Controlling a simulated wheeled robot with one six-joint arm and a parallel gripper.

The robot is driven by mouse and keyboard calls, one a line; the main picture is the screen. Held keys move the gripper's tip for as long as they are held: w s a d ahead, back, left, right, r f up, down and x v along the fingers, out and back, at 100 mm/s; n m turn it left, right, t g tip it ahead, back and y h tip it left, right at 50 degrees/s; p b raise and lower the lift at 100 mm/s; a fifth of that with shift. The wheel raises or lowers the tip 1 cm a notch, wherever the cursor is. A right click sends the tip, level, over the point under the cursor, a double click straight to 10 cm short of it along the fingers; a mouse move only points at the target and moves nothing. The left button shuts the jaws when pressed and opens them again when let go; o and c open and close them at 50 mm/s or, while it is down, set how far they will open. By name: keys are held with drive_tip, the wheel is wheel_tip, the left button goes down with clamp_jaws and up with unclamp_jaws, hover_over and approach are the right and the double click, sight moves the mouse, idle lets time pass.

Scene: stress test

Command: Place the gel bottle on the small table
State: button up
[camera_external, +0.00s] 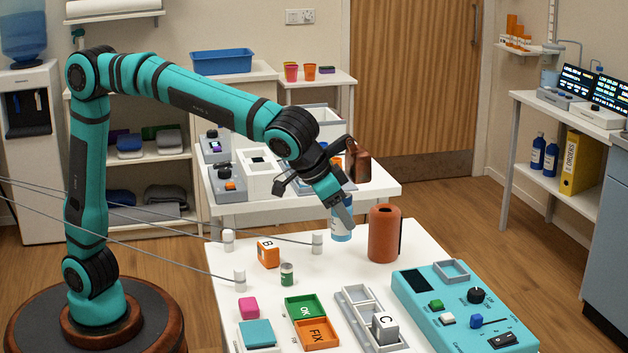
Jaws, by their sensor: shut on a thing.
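A pale blue and white bottle (342,234), which looks like the gel bottle, is at the back of the front white table (235,270). My gripper (345,212) reaches down from the upper left and is shut on it. The fingers cover the bottle's upper part. I cannot tell whether its base touches the tabletop or hangs just above it. I cannot tell which table the task means.
A brown canister (385,233) stands close right of the bottle. An orange B block (268,253), a green jar (287,274), white pegs with cables (317,243), trays (312,333) and a teal control panel (465,315) fill the front table. A middle table (375,190) holds devices.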

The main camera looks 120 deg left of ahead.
drive_tip(key=s+d+f+m+t+h, duration=0.1)
drive_tip(key=d+f+m+h, duration=0.15)
drive_tip(key=d, duration=0.95)
drive_tip(key=d+f+m+h, duration=0.15)
drive_tip(key=d+m, duration=0.25)
drive_tip(key=d, duration=0.9)
drive_tip(key=s+d+f+m+t+h, duration=0.1)
drive_tip(key=d+f+m, duration=0.15)
drive_tip(key=d, duration=0.95)
drive_tip(key=s+d+f+m+h, duration=0.1)
drive_tip(key=s+d+f+m, duration=0.1)
drive_tip(key=s+d, duration=0.3)
drive_tip(key=s+d+f+m+g+h, duration=0.1)
drive_tip(key=s+d+f+m, duration=0.2)
drive_tip(key=d, duration=0.9)
drive_tip(key=s+d+f+m+h, duration=0.1)
drive_tip(key=s+d+f+m, duration=0.1)
drive_tip(key=s+d+f, duration=0.4)
drive_tip(key=s+d, duration=0.2)
drive_tip(key=d, duration=0.1)
drive_tip(key=shift+s+m+g, duration=0.3)
drive_tip(key=shift+m+g, duration=0.1)
drive_tip(key=shift+d, duration=0.1)
